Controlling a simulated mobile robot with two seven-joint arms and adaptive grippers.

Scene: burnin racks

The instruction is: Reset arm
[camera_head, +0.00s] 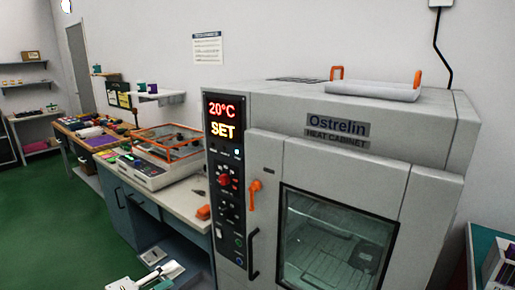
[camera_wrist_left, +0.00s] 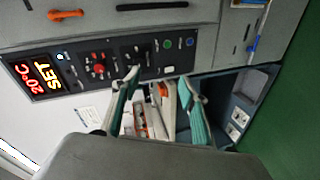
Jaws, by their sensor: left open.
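My left gripper (camera_head: 150,277) is at the bottom left of the head view, low in front of the bench and left of the heat cabinet. In the left wrist view my left gripper (camera_wrist_left: 159,80) has its two teal fingers spread apart, with nothing held between them. The grey heat cabinet (camera_head: 375,178) fills the right of the head view, its glass door shut. Its control panel (camera_head: 225,180) shows "20°C" and "SET". The panel (camera_wrist_left: 115,62) also shows beyond the fingertips in the left wrist view. My right gripper is not seen.
A bench (camera_head: 186,200) runs left of the cabinet, carrying an orange-framed clear box (camera_head: 168,143) and a small orange item (camera_head: 203,212). An orange door handle (camera_head: 254,195) sticks out from the cabinet. A white tray (camera_head: 365,89) lies on top. Green floor (camera_head: 50,225) is clear at left.

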